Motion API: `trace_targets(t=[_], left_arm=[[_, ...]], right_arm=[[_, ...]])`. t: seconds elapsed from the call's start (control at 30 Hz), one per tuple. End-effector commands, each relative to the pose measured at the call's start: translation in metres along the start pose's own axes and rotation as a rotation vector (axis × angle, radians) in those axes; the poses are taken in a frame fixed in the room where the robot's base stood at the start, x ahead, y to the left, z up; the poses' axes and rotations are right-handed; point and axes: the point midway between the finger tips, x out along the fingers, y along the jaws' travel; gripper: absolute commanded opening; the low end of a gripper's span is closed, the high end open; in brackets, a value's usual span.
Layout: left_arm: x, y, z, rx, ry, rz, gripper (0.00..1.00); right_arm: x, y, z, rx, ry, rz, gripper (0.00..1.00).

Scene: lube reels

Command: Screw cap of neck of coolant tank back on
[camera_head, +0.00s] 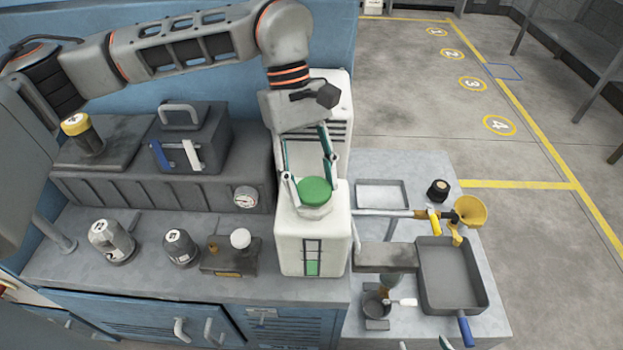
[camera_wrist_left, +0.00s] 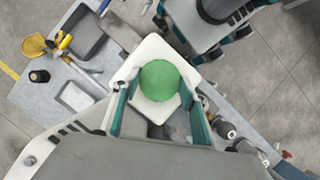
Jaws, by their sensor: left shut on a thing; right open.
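The white coolant tank (camera_head: 289,240) stands upright on the bench, with a green level window on its front. The round green cap (camera_head: 315,190) sits at the tank's neck (camera_head: 313,212); whether its threads are engaged cannot be told. My left gripper (camera_head: 312,186) comes down from above and is shut on the cap, with one finger on each side. In the left wrist view the cap (camera_wrist_left: 160,80) lies between the fingers, over the tank top (camera_wrist_left: 148,50). My right gripper (camera_head: 424,345) is open, with only its fingertips showing at the bottom edge. It also shows at the top of the left wrist view (camera_wrist_left: 215,35).
Right of the tank, a grey table (camera_head: 410,165) holds a shallow tray (camera_head: 382,193), a yellow funnel (camera_head: 470,209), a black-capped bottle (camera_head: 438,190) and a deep grey pan (camera_head: 478,275). Left on the bench are grey bottles (camera_head: 110,242) and a gauge (camera_head: 246,197).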

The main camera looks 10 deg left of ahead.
Motion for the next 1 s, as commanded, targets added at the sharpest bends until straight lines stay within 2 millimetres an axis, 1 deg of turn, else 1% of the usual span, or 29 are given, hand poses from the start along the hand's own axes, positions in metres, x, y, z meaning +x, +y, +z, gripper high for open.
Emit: trace_targets(t=[0.13,0.4,0.5,0.87,1.0], left_arm=[[-0.001,0.002,0.000,0.063,0.002,-0.025,0.16],[0.000,0.004,0.000,0.331,0.002,-0.139,0.16],[0.000,0.004,0.000,0.393,0.001,-0.165,0.16],[0.000,0.004,0.001,0.420,-0.001,-0.175,0.16],[0.000,0.005,0.001,0.512,0.001,-0.216,0.16]], right_arm=[[0.001,-0.001,0.003,0.001,-0.003,-0.001,0.59],[0.003,-0.003,0.012,0.003,-0.013,-0.004,0.59],[0.003,-0.003,0.013,0.003,-0.013,-0.004,0.59],[0.003,-0.003,0.012,0.003,-0.013,-0.004,0.59],[0.004,-0.004,0.014,0.004,-0.015,-0.005,0.59]])
